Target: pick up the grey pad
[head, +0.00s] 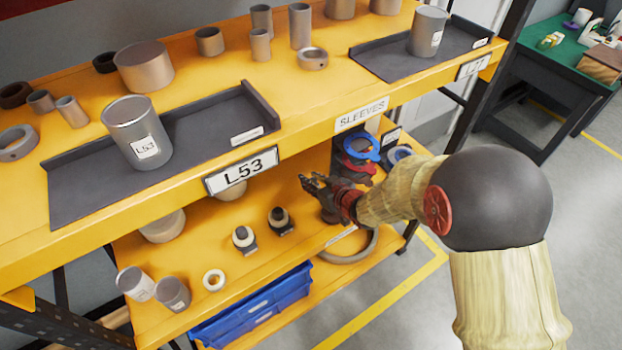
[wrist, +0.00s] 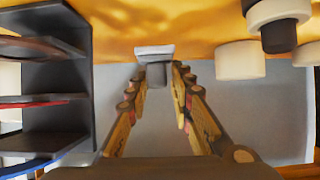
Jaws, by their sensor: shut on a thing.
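My gripper (head: 313,182) reaches into the lower yellow shelf from the right, below the "SLEEVES" label. In the wrist view my gripper (wrist: 157,76) has its two fingers closed in on a small grey piece, which I take for the grey pad (wrist: 155,73). A lighter, whitish strip shows at the pad's far end, close to the yellow surface. I cannot tell whether the pad touches that surface. In the head view the pad cannot be made out at the fingertips.
A dark rack (wrist: 45,75) with red and blue parts stands close to the left in the wrist view. White and dark round pieces (wrist: 240,60) are to the right. The upper shelf (head: 300,95) overhangs my gripper.

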